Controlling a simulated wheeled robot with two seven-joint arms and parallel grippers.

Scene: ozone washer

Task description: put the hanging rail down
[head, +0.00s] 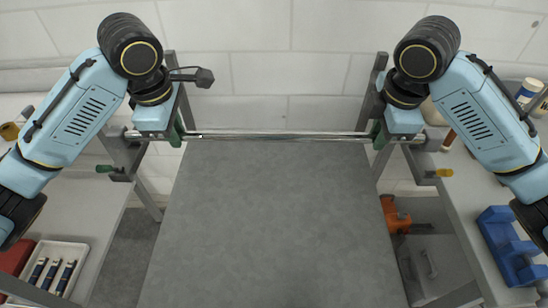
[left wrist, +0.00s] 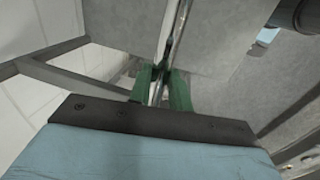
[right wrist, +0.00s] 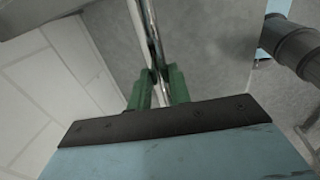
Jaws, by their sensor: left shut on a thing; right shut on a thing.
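The hanging rail (head: 280,136) is a shiny metal bar running level across the head view, above the far end of a grey surface. My left gripper (head: 177,134) is shut on the rail near its left end. In the left wrist view, its green fingers (left wrist: 162,88) close on both sides of the rail (left wrist: 168,50). My right gripper (head: 379,136) is shut on the rail near its right end. In the right wrist view, its green fingers (right wrist: 158,88) close around the rail (right wrist: 146,40). The view does not show clearly whether the rail touches the grey posts.
Grey frame posts stand behind each gripper, left (head: 184,103) and right (head: 368,103). A white tray (head: 83,262) with dark tubes lies at lower left. A blue holder (head: 497,250) is at right, and an orange item (head: 394,215) is low between. The grey surface (head: 270,220) is clear.

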